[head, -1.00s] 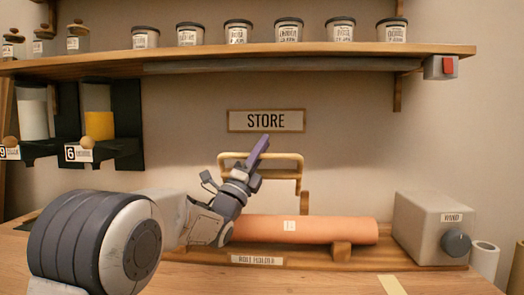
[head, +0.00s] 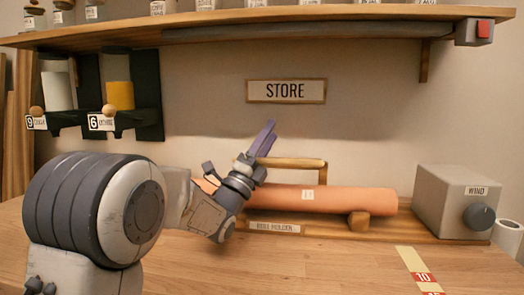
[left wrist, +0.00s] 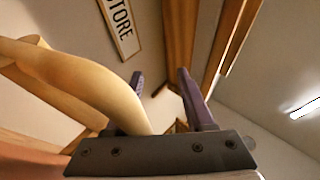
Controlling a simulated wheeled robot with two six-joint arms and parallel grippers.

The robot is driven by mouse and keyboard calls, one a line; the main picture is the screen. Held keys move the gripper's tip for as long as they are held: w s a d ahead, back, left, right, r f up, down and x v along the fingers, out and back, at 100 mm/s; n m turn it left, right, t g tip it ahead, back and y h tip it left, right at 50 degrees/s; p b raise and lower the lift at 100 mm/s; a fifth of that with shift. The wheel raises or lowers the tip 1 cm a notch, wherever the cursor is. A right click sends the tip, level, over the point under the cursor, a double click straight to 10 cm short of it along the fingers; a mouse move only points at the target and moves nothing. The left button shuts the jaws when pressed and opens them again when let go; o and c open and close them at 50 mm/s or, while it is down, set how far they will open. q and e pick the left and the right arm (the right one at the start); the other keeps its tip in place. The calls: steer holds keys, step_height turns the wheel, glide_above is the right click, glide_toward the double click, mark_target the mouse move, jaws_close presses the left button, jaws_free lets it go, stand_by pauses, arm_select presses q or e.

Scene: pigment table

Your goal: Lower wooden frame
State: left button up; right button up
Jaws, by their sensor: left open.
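The light wooden frame (head: 300,162) is in the head view below the STORE sign. Its top bar lies just above the orange roll, which hides its lower part. My left gripper (head: 266,130) is at the frame's left end, its purple fingers pointing up past the bar. It is open. In the left wrist view, the curved frame wood (left wrist: 85,75) comes from the left down to the base of the left gripper (left wrist: 160,76). I cannot tell whether it touches the fingers. My right gripper is not in view.
The orange roll (head: 340,199) rests on a wooden holder behind my left forearm. A grey WIND box (head: 440,198) with a dark knob stands at the right. A shelf (head: 250,31) with jars runs overhead. The front tabletop (head: 320,262) is mostly clear.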

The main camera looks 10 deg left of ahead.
arm_select(q)
steer(key=shift+v, duration=1.9)
steer(key=shift+a, duration=0.15)
